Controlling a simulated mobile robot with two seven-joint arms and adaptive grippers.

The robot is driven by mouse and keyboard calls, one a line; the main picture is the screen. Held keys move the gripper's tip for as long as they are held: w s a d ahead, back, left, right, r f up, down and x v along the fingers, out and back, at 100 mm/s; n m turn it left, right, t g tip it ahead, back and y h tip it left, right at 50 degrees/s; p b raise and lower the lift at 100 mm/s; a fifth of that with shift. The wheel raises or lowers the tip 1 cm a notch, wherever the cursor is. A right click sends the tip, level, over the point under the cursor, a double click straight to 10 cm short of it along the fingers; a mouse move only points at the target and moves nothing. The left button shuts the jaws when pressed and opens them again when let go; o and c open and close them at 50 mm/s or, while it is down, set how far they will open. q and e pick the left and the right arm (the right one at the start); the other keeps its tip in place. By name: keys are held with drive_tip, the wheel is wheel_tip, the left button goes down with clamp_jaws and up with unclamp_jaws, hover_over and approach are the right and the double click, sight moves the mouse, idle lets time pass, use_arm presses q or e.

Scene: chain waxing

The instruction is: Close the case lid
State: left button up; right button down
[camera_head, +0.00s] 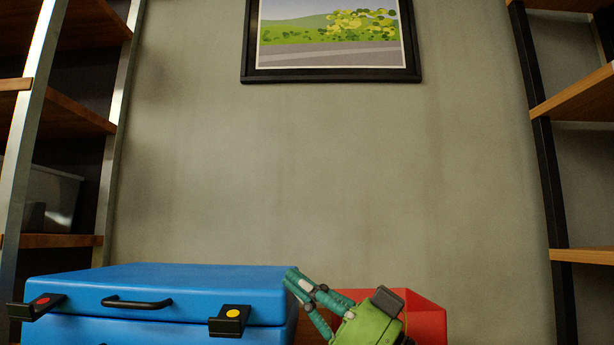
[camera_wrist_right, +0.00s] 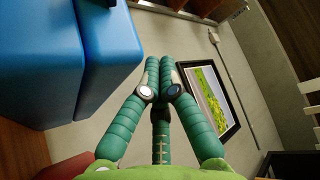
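The blue case stands at the lower left of the head view. Its lid (camera_head: 170,287) lies over the base (camera_head: 130,330), with a thin dark seam between them; I cannot tell whether it is fully down. The lid has a black handle (camera_head: 137,303) and two black latches sticking out, one with a red button (camera_head: 38,306) and one with a yellow button (camera_head: 230,320). My right gripper (camera_head: 290,278), green with teal fingers, is at the lid's right side. In the right wrist view its fingertips (camera_wrist_right: 160,62) are together and empty, beside the lid (camera_wrist_right: 112,55) and base (camera_wrist_right: 35,65). My left gripper is out of view.
A red object (camera_head: 425,315) stands behind my right gripper. Shelves stand at the left (camera_head: 65,120) and right (camera_head: 575,100). A framed picture (camera_head: 330,75) hangs on the wall. The space above the case is clear.

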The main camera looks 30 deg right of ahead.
drive_tip(key=shift+w+a+f, duration=0.1)
drive_tip(key=shift+a+f, duration=0.1)
drive_tip(key=shift+f, duration=0.45)
wheel_tip(320, 180, up, 11)
drive_tip(key=shift+s+d, duration=0.2)
idle(0.4)
